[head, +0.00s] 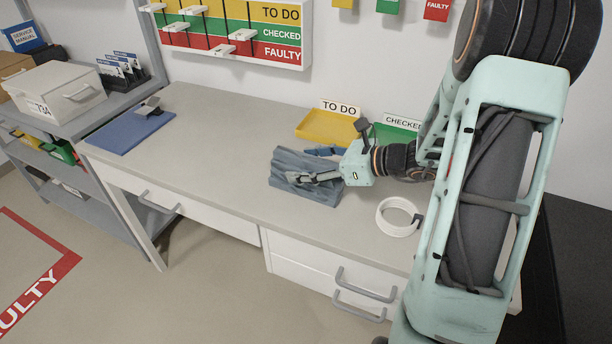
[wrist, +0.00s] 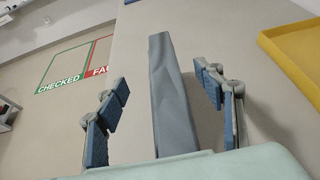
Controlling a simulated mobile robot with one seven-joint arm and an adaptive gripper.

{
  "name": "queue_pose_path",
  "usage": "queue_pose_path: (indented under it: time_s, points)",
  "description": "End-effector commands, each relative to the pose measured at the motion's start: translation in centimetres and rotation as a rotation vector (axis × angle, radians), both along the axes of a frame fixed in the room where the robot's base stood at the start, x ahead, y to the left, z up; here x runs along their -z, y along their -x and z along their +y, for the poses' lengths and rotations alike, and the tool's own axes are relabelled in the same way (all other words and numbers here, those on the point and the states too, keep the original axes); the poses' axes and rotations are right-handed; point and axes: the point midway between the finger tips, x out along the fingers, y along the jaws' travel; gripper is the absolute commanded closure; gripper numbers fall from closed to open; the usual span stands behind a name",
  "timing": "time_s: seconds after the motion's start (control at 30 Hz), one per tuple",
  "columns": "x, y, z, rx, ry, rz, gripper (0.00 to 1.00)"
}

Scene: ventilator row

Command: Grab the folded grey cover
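The folded grey cover (head: 318,193) lies on the workbench in the head view, in front of the yellow tray. In the wrist view the cover (wrist: 170,95) is a long grey wrinkled strip running up the middle. My gripper (head: 311,165) reaches over it from the right. In the wrist view my gripper (wrist: 163,85) is open, with one blue-padded finger on each side of the cover. Gaps show between the pads and the cover. Part of the cover's near end is hidden by the gripper body.
A yellow TO DO tray (head: 325,126) and a green CHECKED tray (head: 395,136) stand behind. A white ring-shaped coil (head: 381,219) lies to the right of the cover. The workbench (head: 215,150) is clear left of the cover up to a blue mat (head: 130,133).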

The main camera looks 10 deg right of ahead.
Motion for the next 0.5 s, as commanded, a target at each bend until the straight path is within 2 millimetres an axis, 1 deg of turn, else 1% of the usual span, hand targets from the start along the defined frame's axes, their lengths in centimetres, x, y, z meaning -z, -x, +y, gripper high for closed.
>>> queue_pose_path:
  time_s: [0.03,0.4,0.5]
  points:
    - [-0.01,0.01,-0.01,0.000,0.000,0.000,0.42]
    - [-0.01,0.04,-0.05,0.000,0.000,0.000,0.83]
    - [-0.08,0.02,-0.04,0.000,-0.001,-0.001,0.91]
